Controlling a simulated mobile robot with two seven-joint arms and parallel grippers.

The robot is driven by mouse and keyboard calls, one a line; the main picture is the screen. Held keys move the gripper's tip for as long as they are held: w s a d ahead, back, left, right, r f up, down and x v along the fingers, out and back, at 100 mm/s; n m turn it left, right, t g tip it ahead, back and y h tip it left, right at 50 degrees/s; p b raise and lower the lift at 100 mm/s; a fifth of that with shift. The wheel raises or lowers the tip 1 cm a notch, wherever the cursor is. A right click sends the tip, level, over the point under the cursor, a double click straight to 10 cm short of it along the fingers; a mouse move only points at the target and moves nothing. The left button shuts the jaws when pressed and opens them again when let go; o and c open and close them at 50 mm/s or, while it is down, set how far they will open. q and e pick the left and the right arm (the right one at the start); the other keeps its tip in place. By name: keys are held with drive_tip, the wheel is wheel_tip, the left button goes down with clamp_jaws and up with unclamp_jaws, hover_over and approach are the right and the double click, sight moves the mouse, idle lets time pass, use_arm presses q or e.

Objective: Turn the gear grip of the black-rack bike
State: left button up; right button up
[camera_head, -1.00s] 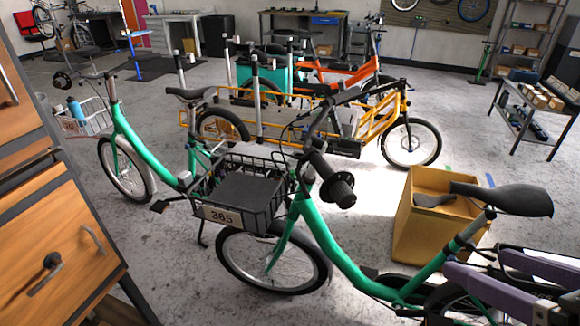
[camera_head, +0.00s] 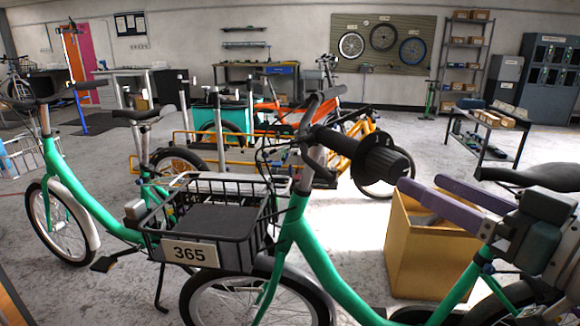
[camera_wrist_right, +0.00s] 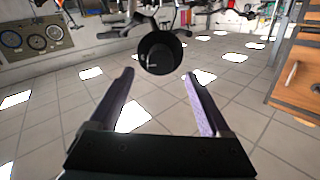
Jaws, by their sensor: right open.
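The green bike (camera_head: 315,262) with the black front rack (camera_head: 215,225) and the number plate 365 stands close in front of me. Its gear grip (camera_head: 384,160), a thick ribbed black cylinder, points toward me at the handlebar's near end. In the right wrist view the grip (camera_wrist_right: 160,54) shows end-on, centred just beyond the fingertips. My right gripper (camera_head: 421,184) has two purple fingers, open and empty, to the right of the grip and slightly lower. The gripper also shows in the wrist view (camera_wrist_right: 159,75), with a clear gap between its fingers. My left gripper is not in view.
A yellow bin (camera_head: 430,260) stands on the floor behind my right gripper. The bike's black saddle (camera_head: 535,176) is at the right, near my arm. A second green bike (camera_head: 95,215) stands left, and a yellow cargo bike (camera_head: 240,165) behind.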

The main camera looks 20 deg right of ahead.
sight(400, 172)
drive_tip(key=w, duration=0.5)
drive_tip(key=w+a, duration=0.1)
drive_tip(key=w, duration=0.1)
drive_tip(key=shift+w+b, duration=0.2)
drive_tip(key=shift+b, duration=0.15)
clamp_jaws()
idle(0.3)
